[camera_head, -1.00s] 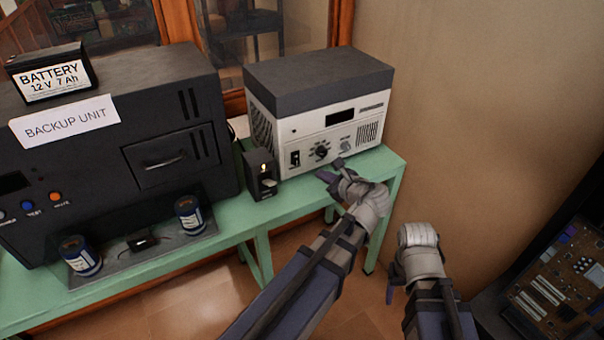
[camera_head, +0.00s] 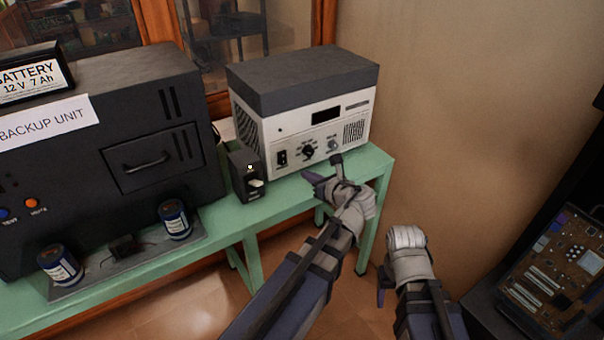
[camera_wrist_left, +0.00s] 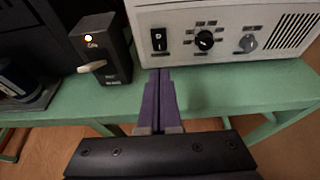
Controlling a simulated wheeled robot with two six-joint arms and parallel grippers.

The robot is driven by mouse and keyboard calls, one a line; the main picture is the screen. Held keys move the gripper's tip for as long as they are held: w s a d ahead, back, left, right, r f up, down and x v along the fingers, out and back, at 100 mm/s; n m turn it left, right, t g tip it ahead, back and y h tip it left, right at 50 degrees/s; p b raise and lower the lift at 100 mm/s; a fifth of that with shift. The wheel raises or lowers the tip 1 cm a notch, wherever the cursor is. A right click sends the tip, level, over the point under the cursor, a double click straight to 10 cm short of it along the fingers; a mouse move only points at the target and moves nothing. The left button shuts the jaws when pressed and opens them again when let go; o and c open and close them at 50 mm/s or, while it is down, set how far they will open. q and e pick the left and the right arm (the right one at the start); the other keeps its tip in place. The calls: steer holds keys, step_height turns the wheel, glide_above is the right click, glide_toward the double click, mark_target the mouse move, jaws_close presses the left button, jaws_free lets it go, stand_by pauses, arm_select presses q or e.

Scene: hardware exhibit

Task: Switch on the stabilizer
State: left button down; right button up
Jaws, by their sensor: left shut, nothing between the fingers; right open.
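The stabilizer appears to be the white box with a dark grey top (camera_head: 305,90) on the green bench; no name on it is legible. Its display (camera_head: 326,116) is dark. Its front has a black rocker switch (camera_head: 282,157), a black knob (camera_head: 308,151) and a grey knob (camera_head: 333,146). The switch also shows in the left wrist view (camera_wrist_left: 158,39). My left gripper (camera_head: 312,178) is shut and empty, just in front of the panel, below and right of the switch, apparently not touching it. My right gripper (camera_head: 383,285) is open and low, right of the bench; its fingers are partly hidden.
A small black box with a lit lamp and pale lever (camera_head: 247,177) stands just left of the stabilizer. The black backup unit (camera_head: 115,120) fills the left, with a battery (camera_head: 35,78) on top. A circuit board (camera_head: 560,265) lies at far right. The green bench top (camera_head: 372,168) has little free room.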

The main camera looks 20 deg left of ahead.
arm_select(q)
steer(key=b, duration=0.4)
glide_toward(284, 162)
steer(key=x, duration=0.5)
steer(key=shift+a+f, duration=0.15)
steer(key=shift+f, duration=0.15)
steer(key=shift+w+a+f, duration=0.2)
steer(key=shift+w+a, duration=0.25)
steer(key=shift+a, duration=0.1)
steer(key=shift+w+a+f, duration=0.1)
steer(key=shift+a+f, duration=0.05)
